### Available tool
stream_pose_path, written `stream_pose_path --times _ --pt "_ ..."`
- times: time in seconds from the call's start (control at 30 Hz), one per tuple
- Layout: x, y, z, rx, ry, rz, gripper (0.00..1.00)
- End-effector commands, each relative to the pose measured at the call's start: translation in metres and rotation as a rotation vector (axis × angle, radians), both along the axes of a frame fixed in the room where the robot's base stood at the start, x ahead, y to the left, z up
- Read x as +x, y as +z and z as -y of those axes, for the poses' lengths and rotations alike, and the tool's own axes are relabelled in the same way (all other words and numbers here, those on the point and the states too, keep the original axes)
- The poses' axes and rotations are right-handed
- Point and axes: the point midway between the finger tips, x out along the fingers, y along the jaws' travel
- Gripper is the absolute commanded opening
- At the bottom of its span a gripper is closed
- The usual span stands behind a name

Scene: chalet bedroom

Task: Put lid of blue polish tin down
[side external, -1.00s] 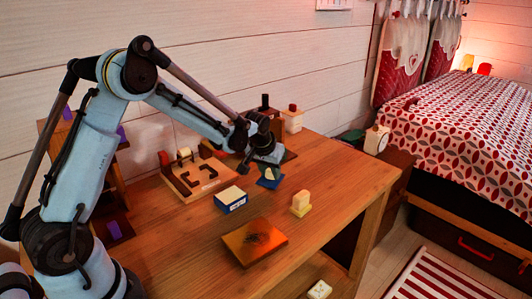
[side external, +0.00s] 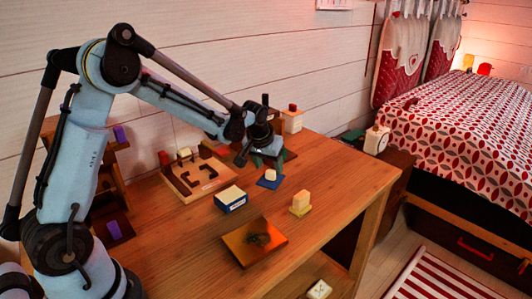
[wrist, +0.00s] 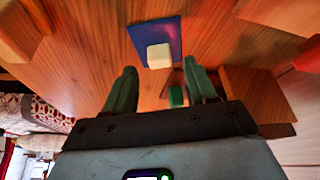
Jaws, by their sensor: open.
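A flat blue square lid (side external: 262,184) with a cream block-shaped knob lies on the wooden table. It also shows in the wrist view (wrist: 172,29), beyond my fingertips. My gripper (side external: 272,160) has green fingers, spread apart and empty, just behind the lid toward the wall. In the wrist view my gripper (wrist: 160,67) shows nothing held, with the knob ahead of the gap and apart from both fingers. The blue tin (side external: 231,204), a box with a pale top and a white label, stands left of and nearer the camera than the lid.
A wooden tray (side external: 184,191) with dark pieces lies left of the lid. An orange-brown board (side external: 254,241) lies in front. A cream block on a yellowish base (side external: 301,205) stands to the right. The table's right side is bare. Wooden blocks flank my fingers in the wrist view.

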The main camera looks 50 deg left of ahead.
Motion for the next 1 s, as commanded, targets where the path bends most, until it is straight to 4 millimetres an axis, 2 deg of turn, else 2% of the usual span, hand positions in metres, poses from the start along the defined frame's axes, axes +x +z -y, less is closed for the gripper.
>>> stream_pose_path --times 0.4,0.77,0.87,1.0 --pt "-0.024 0.062 0.010 0.000 -0.001 0.000 0.56" --pt "-0.037 0.087 0.017 0.001 -0.012 0.005 0.56" --pt "-0.051 0.096 0.026 0.003 -0.042 0.020 0.56" --pt "-0.081 0.110 0.045 0.009 -0.113 0.058 0.56"
